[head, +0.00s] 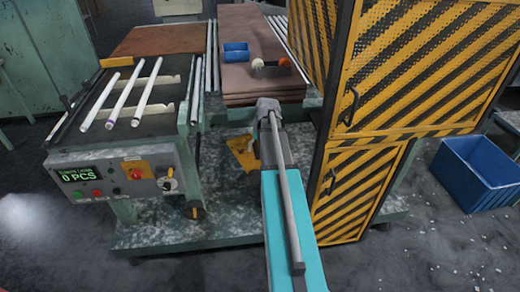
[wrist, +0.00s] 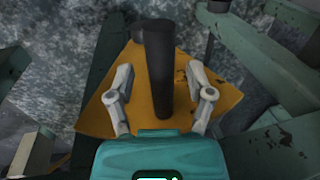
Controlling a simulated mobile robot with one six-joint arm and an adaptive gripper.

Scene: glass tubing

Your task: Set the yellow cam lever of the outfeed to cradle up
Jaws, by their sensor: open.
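The yellow plate of the cam lever (head: 241,150) shows low beside my arm in the head view, partly hidden by it. In the wrist view the yellow plate (wrist: 226,97) lies below my gripper. A thick dark cylindrical handle (wrist: 160,72) stands up from it toward the camera. My gripper (wrist: 160,82) is open, one finger on each side of the handle, with a visible gap at both sides. The fingers are hidden behind my arm in the head view. I cannot tell which setting the lever is in.
Green frame bars (wrist: 262,80) run close on the right of the plate. A yellow-black striped cabinet (head: 356,190) stands right of my arm. A control box (head: 110,182) and rack with white glass tubes (head: 124,95) are at left. A blue crate (head: 478,172) sits on the floor at right.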

